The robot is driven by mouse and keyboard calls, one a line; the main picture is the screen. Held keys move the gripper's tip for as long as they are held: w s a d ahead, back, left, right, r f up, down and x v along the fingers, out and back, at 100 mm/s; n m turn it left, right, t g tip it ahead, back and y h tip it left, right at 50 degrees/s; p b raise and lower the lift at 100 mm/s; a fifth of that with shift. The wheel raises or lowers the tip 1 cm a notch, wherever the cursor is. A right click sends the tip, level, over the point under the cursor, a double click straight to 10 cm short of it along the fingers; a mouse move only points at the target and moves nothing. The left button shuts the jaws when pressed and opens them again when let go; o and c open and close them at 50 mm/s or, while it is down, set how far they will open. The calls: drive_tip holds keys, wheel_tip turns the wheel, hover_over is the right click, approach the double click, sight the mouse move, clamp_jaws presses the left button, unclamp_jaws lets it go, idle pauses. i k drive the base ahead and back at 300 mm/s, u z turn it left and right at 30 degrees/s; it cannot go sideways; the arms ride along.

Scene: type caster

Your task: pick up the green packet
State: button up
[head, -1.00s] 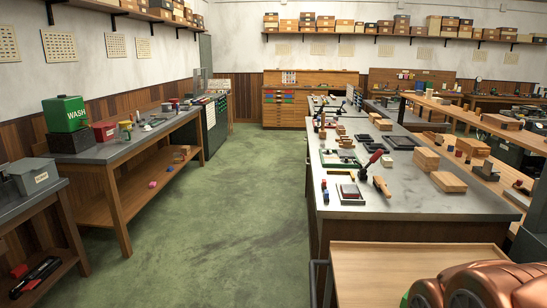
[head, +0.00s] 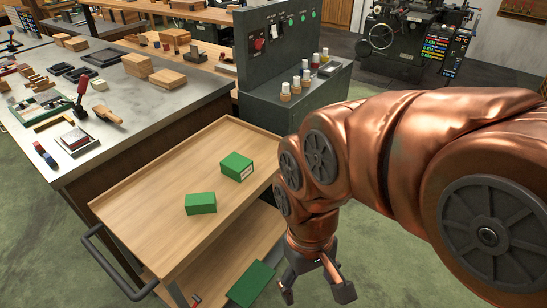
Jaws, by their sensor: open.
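Two green packets lie apart on the top of a wooden trolley in the head view. One green packet (head: 236,166) with a pale label on its end is towards the back right. The other green packet (head: 200,203) is nearer and to the left. My gripper (head: 316,292) is open and empty, pointing down to the right of the trolley and apart from all three.
The trolley top (head: 150,200) has a low rim and much bare room; its dark handle (head: 110,265) sticks out at the left. A grey workbench (head: 190,92) with wooden blocks and tools adjoins behind. A dark cabinet (head: 300,110) with bottles stands behind the trolley.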

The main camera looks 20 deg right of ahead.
sight(235, 166)
drive_tip(key=z, duration=1.7)
drive_tip(key=i, duration=1.9)
drive_tip(key=u, duration=4.05)
